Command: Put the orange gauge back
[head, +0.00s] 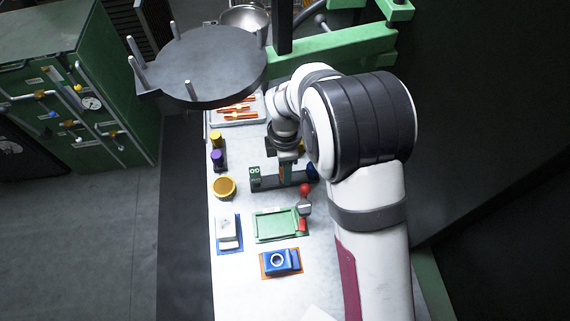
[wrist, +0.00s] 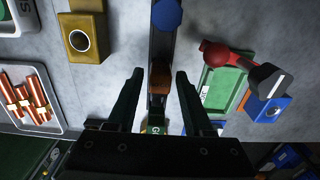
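A small orange-brown block (wrist: 160,78), which looks like the orange gauge, shows in the wrist view on or just above a dark rail (wrist: 162,45). I cannot tell whether it touches the rail. My gripper (wrist: 159,74) is open, with one finger on each side of the block and a visible gap to both. In the head view my gripper (head: 285,172) points down over the middle of the rail (head: 268,183), and the block is mostly hidden. A green marked block (head: 254,173) is at the rail's left end and a blue round piece (head: 312,171) at its right end.
A red ball-ended tool (head: 305,190) lies by the green tray (head: 277,225). A blue block with a ring (head: 279,261) and a white device (head: 228,231) stand in front. A yellow round dish (head: 224,188) is left. A tray of orange rods (wrist: 25,100) is behind.

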